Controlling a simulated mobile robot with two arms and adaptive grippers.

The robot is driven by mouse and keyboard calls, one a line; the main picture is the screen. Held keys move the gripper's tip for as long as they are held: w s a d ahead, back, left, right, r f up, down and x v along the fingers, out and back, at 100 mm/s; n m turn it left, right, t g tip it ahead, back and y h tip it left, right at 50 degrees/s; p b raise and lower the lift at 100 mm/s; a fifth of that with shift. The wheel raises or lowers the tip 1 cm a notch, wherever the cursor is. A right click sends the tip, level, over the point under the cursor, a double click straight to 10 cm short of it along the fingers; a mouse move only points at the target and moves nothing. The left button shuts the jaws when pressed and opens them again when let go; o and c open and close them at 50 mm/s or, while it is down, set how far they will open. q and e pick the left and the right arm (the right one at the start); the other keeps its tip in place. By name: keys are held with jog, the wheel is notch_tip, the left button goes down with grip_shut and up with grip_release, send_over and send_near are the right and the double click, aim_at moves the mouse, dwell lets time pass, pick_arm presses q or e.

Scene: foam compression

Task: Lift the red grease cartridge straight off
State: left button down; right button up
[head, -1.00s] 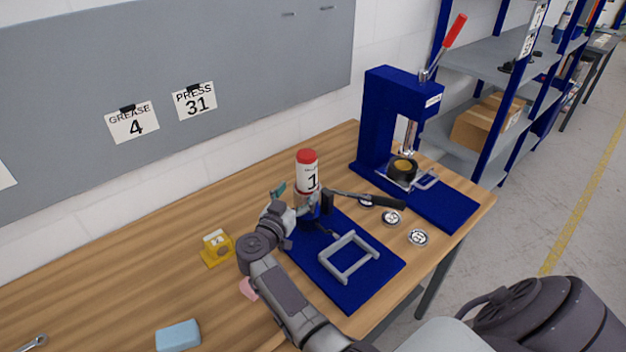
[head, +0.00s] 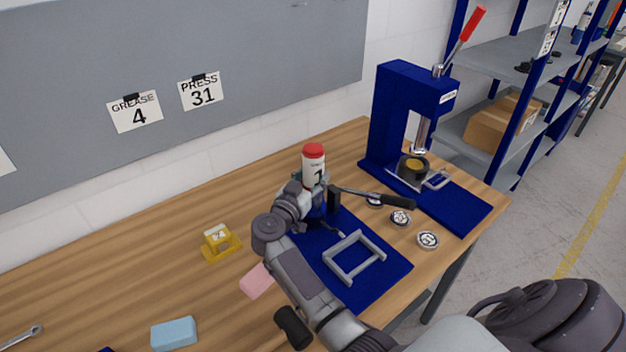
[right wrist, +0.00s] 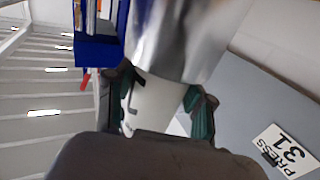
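The grease cartridge (head: 314,172) is a white cylinder with a red cap and a label reading 1. It stands upright near the back corner of a blue mat (head: 385,280). My right gripper (head: 312,186) is at its lower part; the arm hides its base. In the right wrist view a pale cylinder (right wrist: 155,95) lies between the teal fingertips of that gripper (right wrist: 158,105), with a shiny silver surface beyond it. One finger looks close against it. Whether both fingers press on it I cannot tell. My left gripper is out of view.
A grey frame (head: 354,257) lies on the mat, and a black-handled tool (head: 385,199) sits right beside the cartridge. A blue press (head: 392,110) stands behind right. A yellow block (head: 219,242), pink block (head: 257,281) and light blue block (head: 173,333) lie left. Air above the cartridge looks clear.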

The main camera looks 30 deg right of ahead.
jog(key=shift+d+f, duration=0.1)
jog(key=shift+d, duration=0.05)
jog(key=shift+c, duration=1.3)
grip_shut()
